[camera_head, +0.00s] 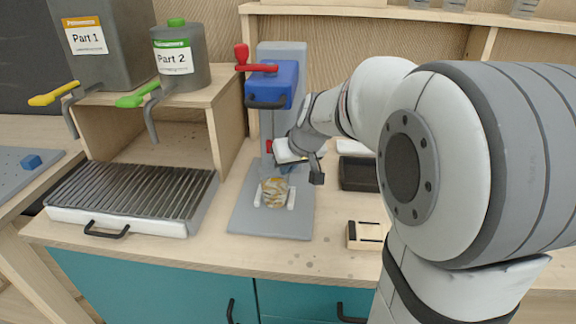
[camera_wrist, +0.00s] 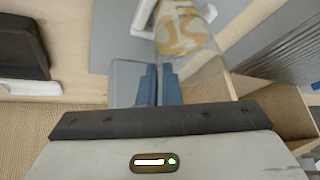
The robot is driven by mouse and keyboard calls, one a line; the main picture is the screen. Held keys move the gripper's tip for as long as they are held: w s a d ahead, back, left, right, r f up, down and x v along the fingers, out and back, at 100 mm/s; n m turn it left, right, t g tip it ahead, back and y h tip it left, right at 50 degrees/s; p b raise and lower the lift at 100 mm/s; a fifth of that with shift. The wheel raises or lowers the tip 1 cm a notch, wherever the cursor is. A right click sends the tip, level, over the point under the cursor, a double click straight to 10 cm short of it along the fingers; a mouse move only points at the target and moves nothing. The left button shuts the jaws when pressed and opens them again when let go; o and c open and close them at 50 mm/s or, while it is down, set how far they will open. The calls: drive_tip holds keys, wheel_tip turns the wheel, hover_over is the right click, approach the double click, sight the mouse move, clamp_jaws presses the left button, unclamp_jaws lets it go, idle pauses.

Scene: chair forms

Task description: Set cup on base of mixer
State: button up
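The mixer (camera_head: 284,118) has a grey column, a blue head with a red lever, and a flat grey base (camera_head: 249,219). A clear cup (camera_head: 273,192) with a yellow-orange and white pattern stands on the base between white brackets. The cup also shows in the wrist view (camera_wrist: 187,32), past the fingertips. My gripper (camera_head: 317,177) is above and to the right of the cup, apart from it in the head view. In the wrist view my gripper's blue fingers (camera_wrist: 159,80) are close together with nothing seen between them.
A ribbed grill tray (camera_head: 130,197) lies to the left, below the dispensers Part 1 (camera_head: 105,50) and Part 2 (camera_head: 182,62). A black bin (camera_head: 357,174) and a small wooden box (camera_head: 366,235) stand to the right. Bare counter lies between base and box.

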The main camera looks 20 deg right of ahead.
drive_tip(key=o, duration=0.4)
drive_tip(key=shift+s+r, duration=0.1)
drive_tip(key=shift+r, duration=0.1)
drive_tip(key=v, duration=1.1)
drive_tip(key=s+a+f+g, duration=0.1)
drive_tip(key=s+f, duration=0.3)
drive_tip(key=s, duration=0.1)
drive_tip(key=s+a+f+g+h, duration=0.1)
drive_tip(key=s+f, duration=0.4)
drive_tip(key=s, duration=0.1)
drive_tip(key=s+a+f+m+g, duration=0.1)
drive_tip(key=s+a+f+g, duration=0.1)
drive_tip(key=s+f, duration=0.2)
drive_tip(key=shift+s+f+h+p, duration=0.15)
drive_tip(key=shift+s+p, duration=0.05)
drive_tip(key=shift+s, duration=0.4)
drive_tip(key=shift+s+f+h+p, duration=0.15)
drive_tip(key=shift+s+p, duration=0.05)
drive_tip(key=shift+s, duration=0.4)
wheel_tip(320, 180, up, 6)
drive_tip(key=p, duration=0.5)
drive_tip(key=shift+s+r+p, duration=0.15)
drive_tip(key=shift+r+p, duration=0.05)
drive_tip(key=shift+p, duration=0.2)
